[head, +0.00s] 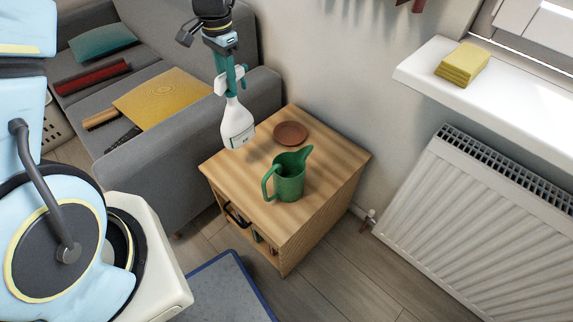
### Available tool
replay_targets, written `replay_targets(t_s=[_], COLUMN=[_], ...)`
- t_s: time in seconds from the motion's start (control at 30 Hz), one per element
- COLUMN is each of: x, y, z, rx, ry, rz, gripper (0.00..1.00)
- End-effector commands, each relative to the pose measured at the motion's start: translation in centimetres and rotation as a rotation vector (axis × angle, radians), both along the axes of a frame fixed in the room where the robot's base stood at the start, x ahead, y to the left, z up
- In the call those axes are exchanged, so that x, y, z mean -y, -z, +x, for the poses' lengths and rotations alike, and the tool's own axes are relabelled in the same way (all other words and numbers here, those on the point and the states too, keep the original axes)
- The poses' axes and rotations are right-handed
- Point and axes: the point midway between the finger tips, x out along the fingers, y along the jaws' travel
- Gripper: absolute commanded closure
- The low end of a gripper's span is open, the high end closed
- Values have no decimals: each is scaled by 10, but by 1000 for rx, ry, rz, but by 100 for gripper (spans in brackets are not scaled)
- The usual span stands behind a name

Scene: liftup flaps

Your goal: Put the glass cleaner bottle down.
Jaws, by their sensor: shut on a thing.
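The glass cleaner bottle (237,124) is white with a teal and white spray top, and it hangs nearly upright with a slight tilt. My gripper (229,66) is shut on its upper part. The bottle's base appears over the back left part of the wooden side table (328,187); whether it touches the top, I cannot tell. The far fingertip is partly hidden by the bottle's top.
On the table top stand a green pitcher (289,178) at the middle and a brown dish (290,133) at the back. A grey sofa (170,153) is on the left. A radiator (480,225) and a windowsill with a yellow sponge stack (463,63) are on the right.

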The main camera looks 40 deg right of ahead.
Motion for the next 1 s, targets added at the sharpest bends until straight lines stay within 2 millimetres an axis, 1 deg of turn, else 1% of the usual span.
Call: replay_targets(t_s=[0.03, 0.17, 0.4, 0.5, 0.67, 0.8, 0.9, 1.0], x=[0, 0, 0, 0, 0, -1, 0, 0], y=[12, 25, 63, 74, 86, 105, 116, 121], z=[0, 0, -1, 0, 0, -1, 0, 0], rx=[1, 2, 1, 2, 1, 1, 1, 3], ry=[1, 2, 2, 1, 1, 1, 0, 1], rz=[0, 0, 2, 0, 0, 2, 0, 0], gripper=[100, 100, 100, 100, 100, 100, 100, 100])
